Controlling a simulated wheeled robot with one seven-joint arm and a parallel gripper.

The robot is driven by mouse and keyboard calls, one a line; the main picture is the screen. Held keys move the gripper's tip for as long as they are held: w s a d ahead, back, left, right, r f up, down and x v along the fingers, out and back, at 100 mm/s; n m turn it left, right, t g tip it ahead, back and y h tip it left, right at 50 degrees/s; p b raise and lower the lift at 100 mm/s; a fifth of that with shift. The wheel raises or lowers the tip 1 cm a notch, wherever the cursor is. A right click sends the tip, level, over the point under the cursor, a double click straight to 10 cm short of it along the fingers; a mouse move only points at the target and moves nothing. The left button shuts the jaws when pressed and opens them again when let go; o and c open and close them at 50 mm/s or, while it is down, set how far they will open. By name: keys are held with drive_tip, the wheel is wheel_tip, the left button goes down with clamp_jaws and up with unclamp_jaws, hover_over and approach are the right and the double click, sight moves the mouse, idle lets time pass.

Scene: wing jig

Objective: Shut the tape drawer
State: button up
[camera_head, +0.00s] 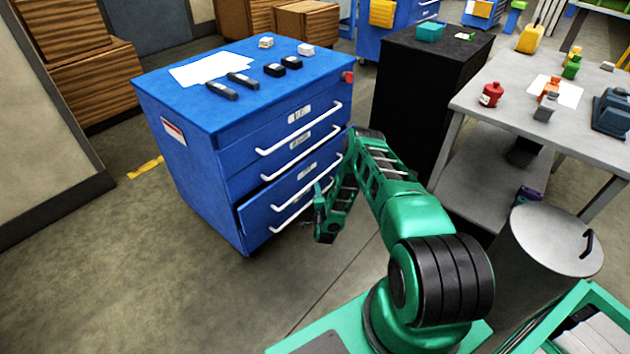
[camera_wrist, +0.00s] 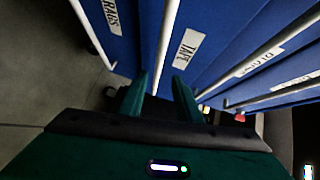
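The tape drawer (camera_head: 284,193) is the third drawer down in the blue cabinet (camera_head: 185,150). In the head view it stands out a little from the cabinet face, with a dark gap above its front. Its TAPE label (camera_wrist: 189,46) shows in the wrist view, beside its white bar handle (camera_wrist: 167,45). My gripper (camera_wrist: 160,76) is open, its two fingers apart near the end of that handle. The handle lines up with the gap between them; I cannot tell whether they touch. In the head view my gripper is in front of the cabinet's lower right side.
The RAGS drawer (camera_wrist: 104,12) is beside the tape drawer in the wrist view. Papers (camera_head: 210,68) and several dark tools lie on the cabinet top. A black cabinet (camera_head: 415,100) and grey workbench (camera_head: 475,95) stand right. Floor (camera_head: 180,280) at the left front is clear.

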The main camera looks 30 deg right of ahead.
sight(317, 180)
drive_tip(key=x, duration=1)
drive_tip(key=shift+w+d+f, duration=0.15)
drive_tip(key=shift+f, duration=0.05)
clamp_jaws()
